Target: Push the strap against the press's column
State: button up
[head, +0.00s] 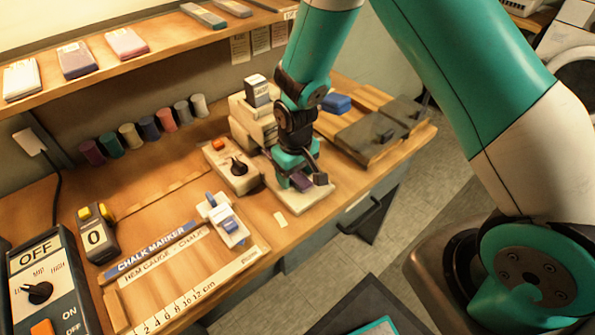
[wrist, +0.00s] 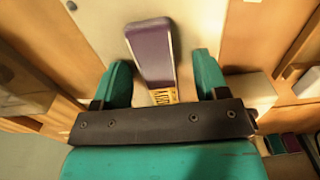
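My gripper (head: 305,180) is low over the pale base plate (head: 320,195) of the cream press (head: 245,110). In the wrist view my gripper (wrist: 160,80) is open, with a teal finger on each side. A dark purple strap-like piece (wrist: 152,48) with a yellow lettered end lies between the fingers, with a gap on both sides. It also shows as a purple piece (head: 300,181) in the head view, partly covered by my gripper. My arm hides part of the press, and I cannot tell whether the strap touches its column.
A cream switch box (head: 232,168) with a black knob stands left of the press. A grey-topped wooden box (head: 366,138) is at the right. A small white-and-blue device (head: 225,220) lies in front. A shelf (head: 150,55) runs above the bench.

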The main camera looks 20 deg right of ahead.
jog(key=shift+r, duration=0.1)
notch_tip(320, 180, up, 17)
jog(key=b, duration=0.1)
dwell(0.4)
jog(key=shift+r, duration=0.1)
jog(key=s+a+r+n+y, duration=0.1)
jog(key=s+r, duration=0.4)
jog(key=s, duration=0.5)
jog(key=s+a+r+n+y, duration=0.2)
jog(key=s+r, duration=0.3)
jog(key=s, duration=0.6)
jog(key=shift+s+a+r+n+y, duration=0.15)
jog(key=shift+s+a+n+y, duration=0.15)
jog(key=shift+y, duration=0.3)
jog(key=shift+w, duration=0.1)
